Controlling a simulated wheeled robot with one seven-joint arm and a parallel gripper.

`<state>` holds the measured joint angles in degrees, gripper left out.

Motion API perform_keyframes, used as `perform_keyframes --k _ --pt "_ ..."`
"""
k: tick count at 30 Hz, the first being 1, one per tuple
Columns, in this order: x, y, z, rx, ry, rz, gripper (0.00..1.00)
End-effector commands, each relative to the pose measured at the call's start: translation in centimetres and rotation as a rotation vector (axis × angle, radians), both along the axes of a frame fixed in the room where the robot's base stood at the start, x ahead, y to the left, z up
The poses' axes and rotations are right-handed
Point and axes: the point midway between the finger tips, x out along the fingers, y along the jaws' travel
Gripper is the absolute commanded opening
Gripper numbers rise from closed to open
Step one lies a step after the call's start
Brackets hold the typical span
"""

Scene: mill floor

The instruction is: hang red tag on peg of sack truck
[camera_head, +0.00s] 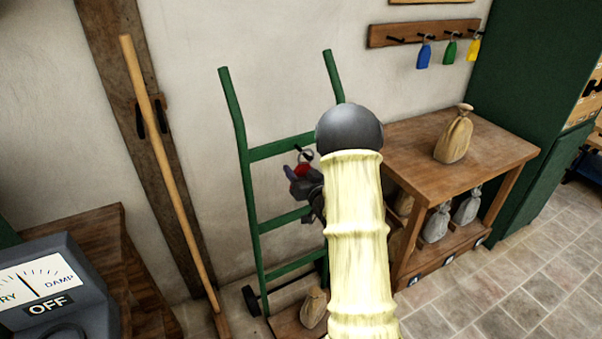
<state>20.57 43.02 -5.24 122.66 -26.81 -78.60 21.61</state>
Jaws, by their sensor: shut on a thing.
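The green sack truck (252,205) stands upright against the wall, left of the wooden table. A small red tag (301,171) with a ring at its top shows in front of the truck's frame, near its upper crossbar. My gripper (297,177) is shut on the red tag, at about the height between the upper two crossbars. My arm covers the truck's right rail and part of the gripper. A dark peg-like piece shows close to the ring, but I cannot tell whether the ring is around it or only in front of it.
A wall rack (425,32) holds blue, green and yellow tags. A wooden table (400,150) with a tied sack (455,135) stands right of my arm.

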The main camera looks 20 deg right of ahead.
Motion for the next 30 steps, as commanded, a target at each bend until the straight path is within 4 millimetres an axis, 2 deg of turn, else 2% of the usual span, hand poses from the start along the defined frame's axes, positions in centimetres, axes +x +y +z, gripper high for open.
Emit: perform_keyframes --k 10,30 --pt "1.1 0.0 -1.1 0.000 -0.001 0.000 0.27" --pt "1.2 0.0 -1.1 0.000 -0.001 0.000 0.27"
